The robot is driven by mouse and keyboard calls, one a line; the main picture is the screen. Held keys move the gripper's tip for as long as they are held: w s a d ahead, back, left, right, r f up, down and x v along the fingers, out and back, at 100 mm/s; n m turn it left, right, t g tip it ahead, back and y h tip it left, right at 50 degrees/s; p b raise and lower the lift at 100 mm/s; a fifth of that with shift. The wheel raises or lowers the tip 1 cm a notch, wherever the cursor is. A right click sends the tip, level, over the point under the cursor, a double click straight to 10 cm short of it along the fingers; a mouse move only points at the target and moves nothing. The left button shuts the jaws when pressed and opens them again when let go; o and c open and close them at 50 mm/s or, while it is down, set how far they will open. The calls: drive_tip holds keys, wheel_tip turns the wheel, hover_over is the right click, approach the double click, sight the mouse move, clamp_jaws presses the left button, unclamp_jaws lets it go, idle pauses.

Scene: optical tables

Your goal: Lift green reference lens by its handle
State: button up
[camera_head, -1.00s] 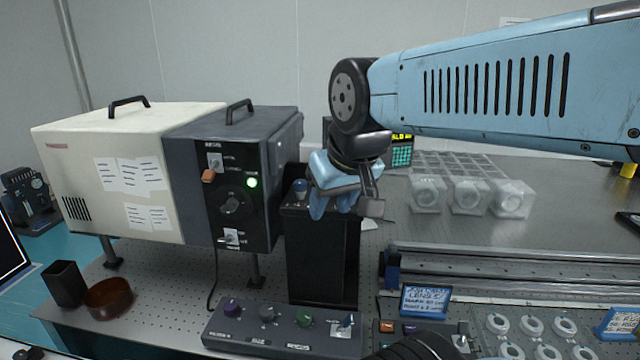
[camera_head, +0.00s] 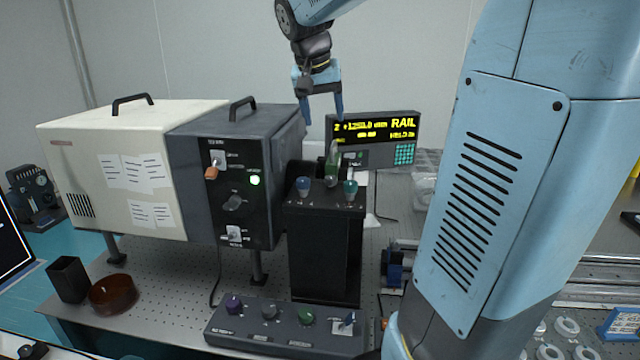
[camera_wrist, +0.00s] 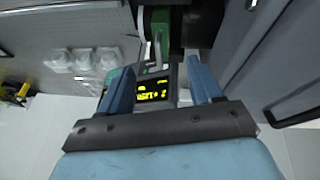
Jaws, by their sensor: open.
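A black box-like stand (camera_head: 325,250) stands beside the dark grey instrument housing. On its top are a blue knob-like handle (camera_head: 304,186) and a teal-green one (camera_head: 350,189). An upright green piece (camera_head: 332,166) shows behind and between them. Which of these is the green reference lens's handle I cannot tell for sure. My gripper (camera_head: 319,108) is open and empty, pointing down above the green piece and apart from it. In the wrist view, a green part (camera_wrist: 155,32) lies beyond the two open blue fingers (camera_wrist: 160,74).
The dark grey housing (camera_head: 225,190) with a carry handle stands close left of the stand. A yellow-lettered display (camera_head: 375,140) is behind it on the right. A control panel with knobs (camera_head: 285,328) lies in front. My arm covers much of the right side.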

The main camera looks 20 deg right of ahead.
drive_tip(key=w+d+m, duration=0.1)
drive_tip(key=w+d, duration=0.1)
drive_tip(key=w, duration=0.2)
hover_over(340, 173)
drive_tip(key=w+a, duration=0.2)
drive_tip(key=w, duration=0.1)
drive_tip(key=shift+g+h, duration=0.3)
wheel_tip(340, 173, down, 7)
drive_tip(key=shift+s+f, duration=0.1)
drive_tip(key=shift+f, duration=0.05)
drive_tip(key=shift+a+x, duration=0.1)
drive_tip(key=shift+x, duration=1.2)
drive_tip(key=shift+a+x, duration=0.15)
drive_tip(key=shift+x, duration=1.2)
drive_tip(key=shift+s+f, duration=0.1)
clamp_jaws()
